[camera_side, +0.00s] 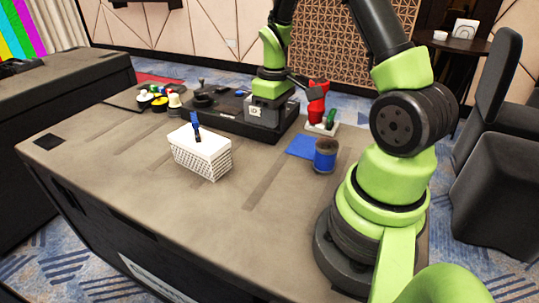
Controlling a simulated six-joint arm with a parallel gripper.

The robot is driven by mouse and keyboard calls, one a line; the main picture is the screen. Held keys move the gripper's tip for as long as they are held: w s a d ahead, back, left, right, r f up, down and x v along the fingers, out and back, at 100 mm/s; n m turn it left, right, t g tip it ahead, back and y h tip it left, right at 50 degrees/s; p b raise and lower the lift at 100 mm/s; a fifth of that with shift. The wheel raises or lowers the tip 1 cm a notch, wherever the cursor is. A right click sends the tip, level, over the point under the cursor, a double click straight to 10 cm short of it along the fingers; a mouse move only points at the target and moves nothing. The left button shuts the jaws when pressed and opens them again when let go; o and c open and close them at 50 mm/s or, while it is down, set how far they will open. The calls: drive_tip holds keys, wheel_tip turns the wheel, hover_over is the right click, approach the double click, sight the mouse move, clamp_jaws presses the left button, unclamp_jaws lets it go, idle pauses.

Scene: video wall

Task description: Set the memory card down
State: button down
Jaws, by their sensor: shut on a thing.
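My gripper (268,116) hangs from the green wrist, low over the right end of a long black platform (222,122). It is shut, and its fingertips are hard to make out against the dark platform. The memory card is too small or too hidden between the fingers to be seen clearly. I cannot tell whether it touches the surface below.
A white lattice box (205,160) with a blue-handled item (195,122) stands at the middle left. A blue mat (301,146) and a blue-banded cup (325,157) sit on the right. A red object (318,92) stands behind. The front table (140,205) is clear.

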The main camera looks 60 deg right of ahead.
drive_tip(key=s+a+n, duration=0.2)
drive_tip(key=a+n, duration=0.3)
drive_tip(key=a, duration=0.7)
drive_tip(key=shift+n, duration=0.3)
drive_tip(key=f, duration=0.5)
drive_tip(key=shift+s+a+f, duration=0.1)
drive_tip(key=shift+s+a, duration=0.05)
drive_tip(key=shift+a, duration=0.1)
drive_tip(key=shift+f, duration=2.15)
drive_tip(key=shift+f, duration=0.15)
drive_tip(key=c, duration=1)
unclamp_jaws()
